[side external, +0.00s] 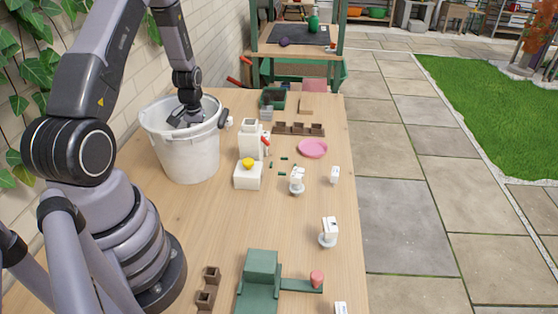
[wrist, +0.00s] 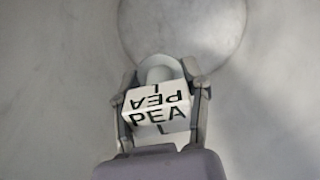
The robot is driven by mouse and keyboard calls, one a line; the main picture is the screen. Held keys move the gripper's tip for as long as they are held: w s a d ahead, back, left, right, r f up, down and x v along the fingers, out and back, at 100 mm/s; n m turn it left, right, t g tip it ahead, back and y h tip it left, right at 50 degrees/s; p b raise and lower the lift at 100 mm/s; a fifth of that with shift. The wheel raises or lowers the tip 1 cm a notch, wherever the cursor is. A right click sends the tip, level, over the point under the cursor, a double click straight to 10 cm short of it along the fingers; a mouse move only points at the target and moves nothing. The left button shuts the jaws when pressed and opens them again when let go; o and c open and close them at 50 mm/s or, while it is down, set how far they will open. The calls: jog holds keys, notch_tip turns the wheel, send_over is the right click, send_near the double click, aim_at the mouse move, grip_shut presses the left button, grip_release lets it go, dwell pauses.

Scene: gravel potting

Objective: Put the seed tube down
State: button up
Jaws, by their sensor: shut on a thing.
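My gripper (wrist: 163,82) is shut on a white seed tube (wrist: 158,112) with black lettering that reads PEA. In the wrist view the tube sits between the two fingers, with a rounded pale end beyond its block. Smooth grey-white walls and a round floor surround it. In the side view my gripper (side external: 190,118) reaches down inside a large white bucket (side external: 187,155) on the wooden table. The bucket's wall hides the fingertips and the tube there. I cannot tell whether the tube touches the bucket's floor.
Several white labelled pieces (side external: 329,231) stand along the table's right side. A white block with a yellow knob (side external: 248,176), a pink saucer (side external: 313,148), a brown pot strip (side external: 298,129) and a green stand (side external: 260,280) share the table (side external: 215,225). Bare wood lies in front of the bucket.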

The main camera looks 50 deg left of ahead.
jog(key=shift+f, duration=2.45)
jog(key=shift+f, duration=0.15)
jog(key=o, duration=1.2)
jog(key=shift+c, duration=0.2)
notch_tip(320, 180, up, 12)
jog(key=shift+r, duration=0.15)
